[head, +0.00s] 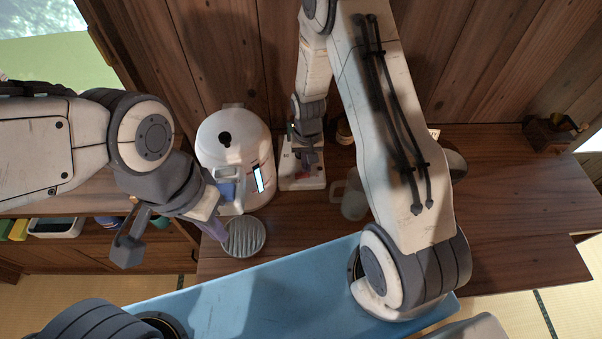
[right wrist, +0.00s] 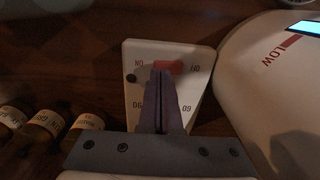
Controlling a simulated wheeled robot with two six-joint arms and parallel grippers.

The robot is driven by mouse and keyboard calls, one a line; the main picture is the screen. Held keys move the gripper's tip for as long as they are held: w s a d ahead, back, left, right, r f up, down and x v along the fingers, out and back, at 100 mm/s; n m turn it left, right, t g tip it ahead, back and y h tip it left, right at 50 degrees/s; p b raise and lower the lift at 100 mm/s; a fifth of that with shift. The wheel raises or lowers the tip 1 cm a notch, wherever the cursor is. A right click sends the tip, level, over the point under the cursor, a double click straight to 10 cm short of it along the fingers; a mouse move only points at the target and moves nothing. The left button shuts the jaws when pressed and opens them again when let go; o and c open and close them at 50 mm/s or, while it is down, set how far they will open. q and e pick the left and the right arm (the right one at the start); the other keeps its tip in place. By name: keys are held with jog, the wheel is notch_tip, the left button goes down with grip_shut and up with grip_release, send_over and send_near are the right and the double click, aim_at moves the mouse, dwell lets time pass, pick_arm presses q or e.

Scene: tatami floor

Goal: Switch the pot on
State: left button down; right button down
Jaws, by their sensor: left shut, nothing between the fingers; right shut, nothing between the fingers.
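The white pot (head: 235,145) stands on the wooden counter with a lit display on its front; its side, with a red "LOW" mark, shows in the right wrist view (right wrist: 265,85). Beside it lies a white switch box (head: 302,182) with a red switch (right wrist: 168,67). My right gripper (head: 308,160) is shut and empty, its fingertips at the red switch in the right wrist view (right wrist: 161,76); I cannot tell whether they touch it. The fingers hide part of the box. My left gripper (head: 212,228) is shut and empty, low in front of the pot.
A round ridged metal tray (head: 245,238) lies before the pot. A translucent cup (head: 354,203) stands right of the switch box. Small labelled bottles (right wrist: 40,130) lie at the left in the right wrist view. A wooden box (head: 550,133) stands far right; counter before it is clear.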

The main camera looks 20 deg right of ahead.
aim_at(306, 174)
jog(key=shift+f+b, duration=0.75)
jog(key=shift+f, duration=0.25)
dwell(0.3)
jog(key=shift+r, duration=0.15)
notch_tip(306, 174, up, 7)
jog(key=p, duration=0.5)
jog(key=shift+p, duration=0.4)
jog(key=s+a+r+n+b, duration=0.1)
jog(key=s+a+r+n, duration=0.1)
jog(key=s+a+r, duration=0.3)
jog(key=s+a+r+n+b, duration=0.1)
jog(key=s+a+r+n, duration=0.2)
jog(key=a+r, duration=0.4)
jog(key=s+a+r+n+b, duration=0.1)
jog(key=s+r+n, duration=0.1)
jog(key=s, duration=0.6)
jog(key=s+a+r+n+y+b, duration=0.1)
jog(key=s+r+n, duration=0.2)
jog(key=s+r, duration=0.2)
jog(key=s, duration=0.2)
jog(key=shift+s+r, duration=0.3)
jog(key=shift+s, duration=0.05)
